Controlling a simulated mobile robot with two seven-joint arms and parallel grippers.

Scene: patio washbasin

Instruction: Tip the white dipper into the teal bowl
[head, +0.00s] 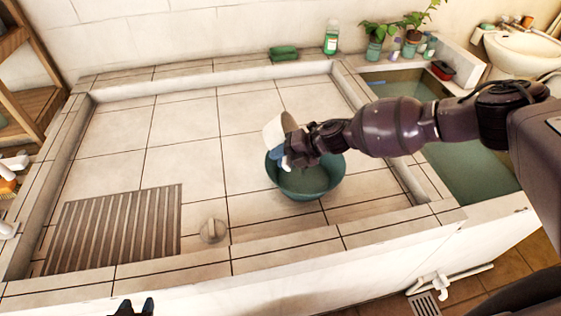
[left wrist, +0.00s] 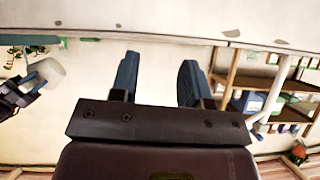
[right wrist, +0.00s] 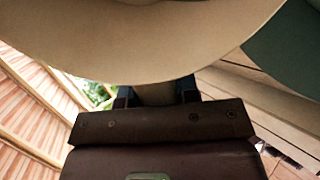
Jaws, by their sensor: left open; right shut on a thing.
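The white dipper (head: 279,131) is tilted above the left rim of the teal bowl (head: 309,184) in the head view. My right gripper (head: 289,160) is shut on the dipper, and its arm hides part of the bowl. In the right wrist view the dipper (right wrist: 130,40) fills the upper picture, with the bowl (right wrist: 285,45) behind it at the upper right. I cannot tell whether water is leaving the dipper. My left gripper (head: 133,307) is at the bottom edge of the head view, away from both. In the left wrist view (left wrist: 158,85) its fingers are apart and empty.
The bowl stands on the tiled basin floor (head: 185,130), beside a round drain plug (head: 213,230) and a slatted grate (head: 118,228). A raised tiled rim surrounds the floor. A water trough (head: 465,172) is at the right. A green bottle (head: 331,37) and sponge (head: 283,53) stand at the back.

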